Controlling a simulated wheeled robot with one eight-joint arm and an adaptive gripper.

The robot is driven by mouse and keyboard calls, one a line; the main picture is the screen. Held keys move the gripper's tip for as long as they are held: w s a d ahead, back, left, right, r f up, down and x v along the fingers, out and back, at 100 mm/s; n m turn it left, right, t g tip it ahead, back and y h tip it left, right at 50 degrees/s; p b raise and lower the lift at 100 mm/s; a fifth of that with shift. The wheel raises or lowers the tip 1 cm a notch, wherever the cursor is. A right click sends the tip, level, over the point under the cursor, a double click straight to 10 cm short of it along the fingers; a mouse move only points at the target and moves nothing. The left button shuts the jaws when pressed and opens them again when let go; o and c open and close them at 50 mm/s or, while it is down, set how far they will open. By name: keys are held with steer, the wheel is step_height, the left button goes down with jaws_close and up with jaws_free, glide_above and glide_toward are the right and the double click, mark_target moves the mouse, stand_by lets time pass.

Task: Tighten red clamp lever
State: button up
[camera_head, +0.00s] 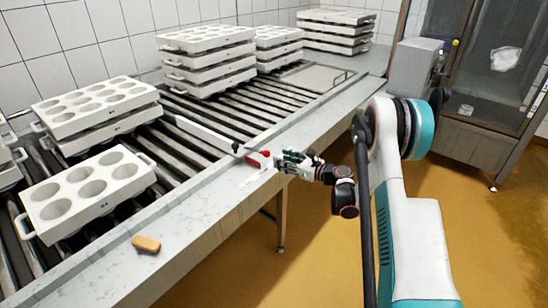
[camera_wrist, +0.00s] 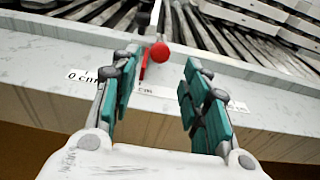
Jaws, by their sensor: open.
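The red clamp lever (camera_head: 259,159) stands at the near edge of the roller conveyor, at the end of a pale guide bar (camera_head: 205,134). In the wrist view the lever (camera_wrist: 160,51) shows a round red knob with a thin red arm hanging below it. It lies beyond my fingertips, between them but closer to the left finger. My gripper (camera_head: 291,158) is open and empty, just right of the lever in the head view. Its two teal-padded fingers (camera_wrist: 158,82) are spread apart in the wrist view. I see no contact with the lever.
White moulds (camera_head: 86,192) with round cavities lie on the conveyor at left, with stacks (camera_head: 208,58) farther back. A tan block (camera_head: 146,244) lies on the grey metal edge (camera_head: 205,215). Labels (camera_wrist: 84,76) mark this edge. The yellow-brown floor at right has free room.

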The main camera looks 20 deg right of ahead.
steer(key=v, duration=0.3)
steer(key=shift+s+d, duration=0.15)
steer(key=shift+s, duration=0.1)
